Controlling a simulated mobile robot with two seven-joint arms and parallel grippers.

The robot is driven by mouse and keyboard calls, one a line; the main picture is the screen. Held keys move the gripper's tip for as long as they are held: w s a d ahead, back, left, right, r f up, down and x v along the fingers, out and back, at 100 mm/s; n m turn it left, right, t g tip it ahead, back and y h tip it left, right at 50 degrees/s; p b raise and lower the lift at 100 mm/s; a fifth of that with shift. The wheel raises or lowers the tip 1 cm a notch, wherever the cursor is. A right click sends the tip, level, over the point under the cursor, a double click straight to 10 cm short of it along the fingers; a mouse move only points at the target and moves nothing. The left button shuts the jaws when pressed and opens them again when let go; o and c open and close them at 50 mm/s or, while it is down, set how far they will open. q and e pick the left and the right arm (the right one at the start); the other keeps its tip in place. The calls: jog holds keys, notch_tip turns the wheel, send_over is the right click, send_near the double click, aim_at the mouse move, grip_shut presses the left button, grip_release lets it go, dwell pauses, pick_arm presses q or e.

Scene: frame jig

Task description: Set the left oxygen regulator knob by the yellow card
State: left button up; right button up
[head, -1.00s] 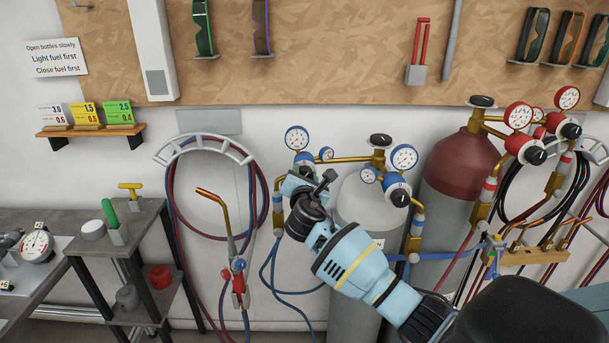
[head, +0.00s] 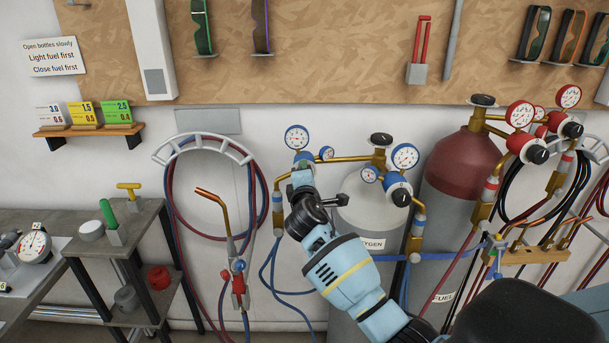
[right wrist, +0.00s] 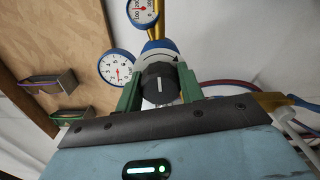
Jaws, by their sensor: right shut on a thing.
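The yellow card (head: 86,113) stands on the small wall shelf between a white and a green card; it reads 1.5 over 0.5. The left oxygen regulator carries a large gauge (head: 297,137) and a small blue gauge (head: 326,153). My right gripper (head: 302,176) is at this regulator and hides its knob in the head view. In the right wrist view the black knob (right wrist: 159,84) sits between the two green fingers, which are shut on it. Its white mark runs nearly upright in that picture. A gauge (right wrist: 117,67) with a red needle shows beside it. My left gripper is not in view.
The second oxygen regulator (head: 400,193) is close to the right of my right gripper. A grey oxygen bottle (head: 367,215) stands behind my arm, with a red-topped fuel bottle (head: 462,165) beyond. A torch (head: 236,265) and hoses hang on the left.

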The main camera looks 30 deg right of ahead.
jog(key=shift+m, duration=0.6)
jog(key=o, duration=1)
jog(key=shift+s+a, duration=0.1)
jog(key=shift+v, duration=3.8)
